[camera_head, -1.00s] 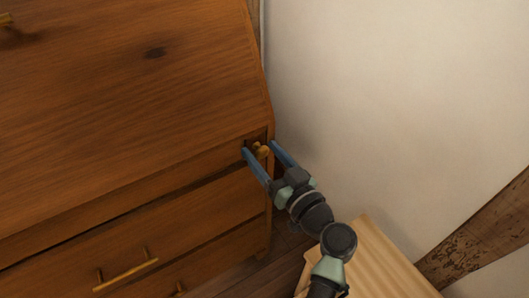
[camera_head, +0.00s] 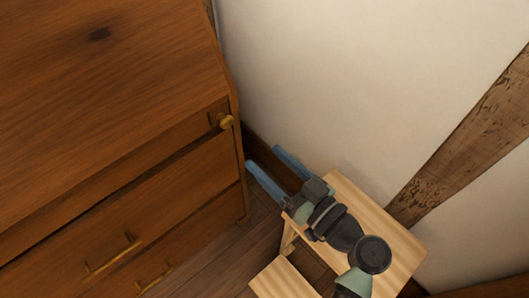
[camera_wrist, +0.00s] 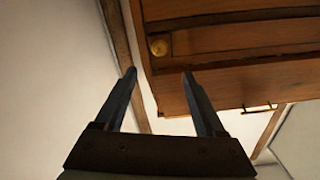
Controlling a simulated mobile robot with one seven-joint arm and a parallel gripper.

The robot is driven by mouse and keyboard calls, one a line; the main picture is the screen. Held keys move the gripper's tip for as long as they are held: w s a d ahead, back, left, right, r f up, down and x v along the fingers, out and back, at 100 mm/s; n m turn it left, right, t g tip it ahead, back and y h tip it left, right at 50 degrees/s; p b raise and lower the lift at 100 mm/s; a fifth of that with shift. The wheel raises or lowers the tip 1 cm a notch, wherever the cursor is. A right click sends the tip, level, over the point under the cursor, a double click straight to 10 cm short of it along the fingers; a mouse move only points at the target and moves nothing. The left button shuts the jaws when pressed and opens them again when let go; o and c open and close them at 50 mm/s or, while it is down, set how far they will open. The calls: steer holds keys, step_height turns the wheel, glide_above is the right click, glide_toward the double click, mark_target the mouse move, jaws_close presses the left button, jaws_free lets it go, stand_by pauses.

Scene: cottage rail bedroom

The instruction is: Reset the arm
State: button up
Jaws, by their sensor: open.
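My gripper (camera_head: 263,163) is open and empty, with its two blue-grey fingers apart. In the head view it is right of the wooden cabinet (camera_head: 90,110) and in front of the pale wall. A brass knob (camera_head: 225,121) on the cabinet's upper right corner is up and left of the fingertips, clear of them. In the wrist view the open fingers (camera_wrist: 158,75) point toward the cabinet's side, and the knob (camera_wrist: 158,46) shows beyond and between them. My arm runs down to the lower right.
A light wooden stool or small table (camera_head: 395,225) stands below my arm, with a second light wooden piece (camera_head: 283,280) beside it. Lower drawers with brass handles (camera_head: 112,255) are on the cabinet. The wall (camera_head: 350,80) and a dark beam (camera_head: 465,140) close off the right.

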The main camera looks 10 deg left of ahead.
stand_by(0.4)
steer(key=w+d+r+m+t+h, duration=0.1)
steer(key=w+r+t+h, duration=0.3)
steer(key=r, duration=0.9)
steer(key=w+d+r+m+t+h, duration=0.25)
steer(key=w+r+h, duration=0.2)
steer(key=r, duration=0.75)
steer(key=s+d+r+m+t+h, duration=0.15)
steer(key=s+r+t, duration=0.3)
steer(key=r, duration=0.45)
steer(key=s+r+m+t+h+p, duration=0.1)
steer(key=s+r+m+t+h, duration=0.15)
steer(key=s+r, duration=0.5)
steer(key=s+d+r+m+t+h, duration=0.1)
steer(key=s+r+t+h, duration=0.2)
steer(key=r, duration=0.7)
step_height(320, 180, up, 30)
steer(key=w+p, duration=0.1)
steer(key=p, duration=3)
steer(key=shift+r+y+p, duration=0.25)
steer(key=shift+y+p, duration=0.1)
steer(key=shift+y, duration=0.1)
